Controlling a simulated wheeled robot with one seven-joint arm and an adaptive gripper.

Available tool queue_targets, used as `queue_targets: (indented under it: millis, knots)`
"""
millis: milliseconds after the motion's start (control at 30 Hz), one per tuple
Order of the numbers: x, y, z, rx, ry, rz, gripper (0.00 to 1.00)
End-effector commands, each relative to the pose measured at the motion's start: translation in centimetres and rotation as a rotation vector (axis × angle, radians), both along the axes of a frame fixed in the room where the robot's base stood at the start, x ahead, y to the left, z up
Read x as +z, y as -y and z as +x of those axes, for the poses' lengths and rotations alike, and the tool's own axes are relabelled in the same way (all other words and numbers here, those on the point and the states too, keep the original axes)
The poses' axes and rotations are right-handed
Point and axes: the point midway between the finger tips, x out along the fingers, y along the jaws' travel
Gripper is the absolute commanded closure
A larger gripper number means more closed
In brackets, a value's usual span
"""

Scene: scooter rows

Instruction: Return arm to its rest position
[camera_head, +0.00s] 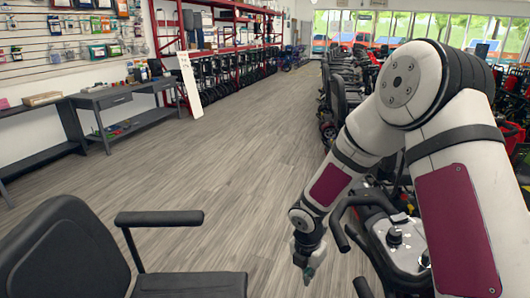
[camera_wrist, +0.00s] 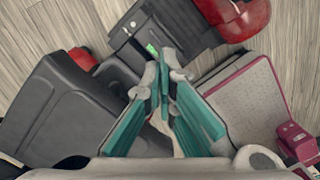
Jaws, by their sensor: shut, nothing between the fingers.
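My arm (camera_head: 405,130), white with maroon panels, rises at the right of the head view and bends down over a dark scooter's handlebar and control panel (camera_head: 393,237). My gripper (camera_head: 308,275) hangs low at the end of the arm, left of that handlebar, pointing down. In the wrist view, the teal fingers of my gripper (camera_wrist: 163,65) come together at their tips with nothing held. Dark scooter parts lie below the fingers; whether the fingers touch anything cannot be told.
A black seat with an armrest (camera_head: 160,218) stands at the front left. Rows of scooters (camera_head: 340,95) line the right. A grey workbench (camera_head: 110,98) and a white sign (camera_head: 189,85) stand at the left. The wood floor (camera_head: 220,150) between is clear.

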Motion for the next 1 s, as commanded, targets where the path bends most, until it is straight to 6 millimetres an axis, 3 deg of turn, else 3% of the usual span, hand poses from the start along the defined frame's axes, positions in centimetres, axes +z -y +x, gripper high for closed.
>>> queue_targets:
  millis: [33,100,267,500,700,1000]
  knots:
    - [3.2,0.9,-0.1,-0.084,0.034,-0.015,1.0]
    - [6.6,2.2,-0.6,-0.216,0.07,-0.032,1.0]
    - [13.5,4.6,-2.4,-0.498,0.149,-0.046,1.0]
    - [23.4,7.4,-7.0,-0.948,0.272,-0.01,1.0]
    - [30.2,8.8,-12.4,-1.33,0.352,0.076,1.0]
    - [37.5,9.2,-21.6,-1.889,0.389,0.292,1.0]
